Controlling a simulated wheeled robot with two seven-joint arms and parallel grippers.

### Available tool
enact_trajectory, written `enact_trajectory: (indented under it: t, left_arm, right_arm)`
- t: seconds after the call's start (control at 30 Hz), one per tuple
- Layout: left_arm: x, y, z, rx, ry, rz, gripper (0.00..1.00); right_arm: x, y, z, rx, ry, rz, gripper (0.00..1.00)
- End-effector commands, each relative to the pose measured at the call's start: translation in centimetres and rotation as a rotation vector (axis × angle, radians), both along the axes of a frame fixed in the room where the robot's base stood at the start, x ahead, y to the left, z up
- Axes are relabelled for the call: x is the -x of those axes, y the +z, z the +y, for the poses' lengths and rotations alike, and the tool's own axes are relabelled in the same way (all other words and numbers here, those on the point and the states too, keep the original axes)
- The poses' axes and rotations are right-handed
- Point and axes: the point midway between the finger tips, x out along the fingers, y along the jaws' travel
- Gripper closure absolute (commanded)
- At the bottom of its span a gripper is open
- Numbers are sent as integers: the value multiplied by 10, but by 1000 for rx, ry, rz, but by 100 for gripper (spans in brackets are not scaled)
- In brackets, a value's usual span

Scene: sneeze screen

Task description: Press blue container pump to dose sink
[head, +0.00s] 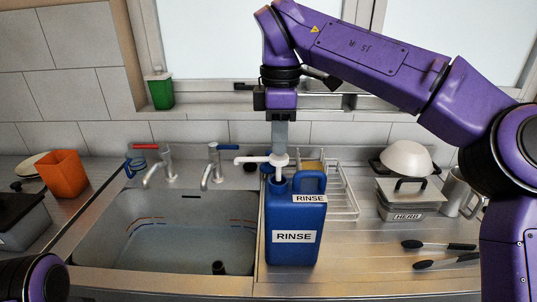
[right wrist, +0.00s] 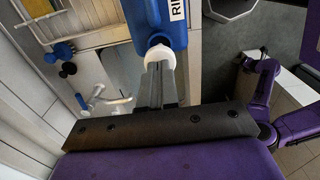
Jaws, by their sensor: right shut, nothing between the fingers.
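The blue container (head: 295,235), labelled RINSE, stands upright on the steel counter just right of the sink (head: 185,245). Its white pump (head: 279,160) has a spout pointing left, toward the sink's back right corner. My right gripper (head: 279,148) is shut and empty, pointing down directly above the pump head. In the right wrist view its closed fingers (right wrist: 158,72) meet the round white pump top (right wrist: 160,54); they appear to touch it, and part of the pump is hidden behind them. My left gripper is out of view; only part of my left arm shows at the bottom left.
Two taps (head: 213,165) stand behind the sink. A wire rack (head: 340,190) is behind the container. A steel box labelled HERB (head: 402,200), a white bowl (head: 407,157) and tongs (head: 440,245) lie right. An orange cup (head: 62,174) stands left.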

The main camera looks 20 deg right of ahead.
Motion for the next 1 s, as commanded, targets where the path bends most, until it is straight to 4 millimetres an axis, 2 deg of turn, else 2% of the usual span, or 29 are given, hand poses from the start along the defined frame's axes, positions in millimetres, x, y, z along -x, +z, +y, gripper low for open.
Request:
enact_trajectory:
  t: [0.27,0.8,1.0]
  left_arm:
    - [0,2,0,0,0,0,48]
    - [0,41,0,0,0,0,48]
    - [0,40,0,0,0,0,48]
  right_arm:
    - [0,2,0,0,0,0,100]
    - [0,51,0,0,0,0,100]
    - [0,50,0,0,0,0,100]
